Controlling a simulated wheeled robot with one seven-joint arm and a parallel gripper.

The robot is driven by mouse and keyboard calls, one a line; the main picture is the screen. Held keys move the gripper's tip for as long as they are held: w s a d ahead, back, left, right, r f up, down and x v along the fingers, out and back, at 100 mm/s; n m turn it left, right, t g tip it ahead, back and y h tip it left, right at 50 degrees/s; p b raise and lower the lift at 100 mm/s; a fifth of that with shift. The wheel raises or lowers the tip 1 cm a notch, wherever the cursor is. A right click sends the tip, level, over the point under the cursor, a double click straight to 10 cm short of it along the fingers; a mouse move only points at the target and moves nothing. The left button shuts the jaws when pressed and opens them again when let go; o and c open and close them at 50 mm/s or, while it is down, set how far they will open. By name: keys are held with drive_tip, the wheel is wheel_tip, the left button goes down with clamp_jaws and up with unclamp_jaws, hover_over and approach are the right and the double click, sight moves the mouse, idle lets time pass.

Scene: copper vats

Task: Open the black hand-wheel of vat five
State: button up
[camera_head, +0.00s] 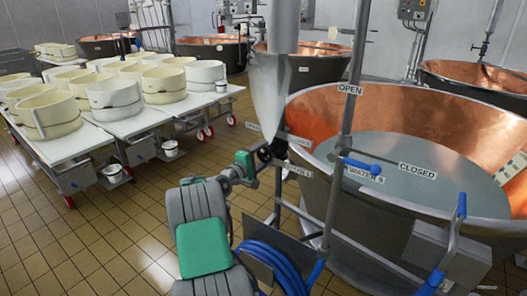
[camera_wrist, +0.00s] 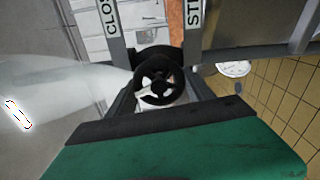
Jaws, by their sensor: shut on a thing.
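The black hand-wheel (camera_head: 266,153) sits on pipework at the left front of the large copper vat (camera_head: 420,115). How far the wheel is turned cannot be told.
A blue lever (camera_head: 361,165) stands by the "CLOSED" tag (camera_head: 417,171), with an "OPEN" tag (camera_head: 350,90) above. A grey funnel-shaped pipe (camera_head: 270,95) rises close behind the wheel. White tables (camera_head: 100,132) with several cream moulds stand left. Tiled floor (camera_head: 90,240) is clear at front left.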

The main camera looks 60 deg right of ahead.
drive_tip(key=shift+n, duration=0.6)
drive_tip(key=o, duration=1.4)
drive_tip(key=shift+c, duration=0.2)
drive_tip(key=w+a, duration=0.1)
drive_tip(key=a, duration=0.6)
drive_tip(key=shift+w+a, duration=0.15)
drive_tip(key=shift+a, duration=0.2)
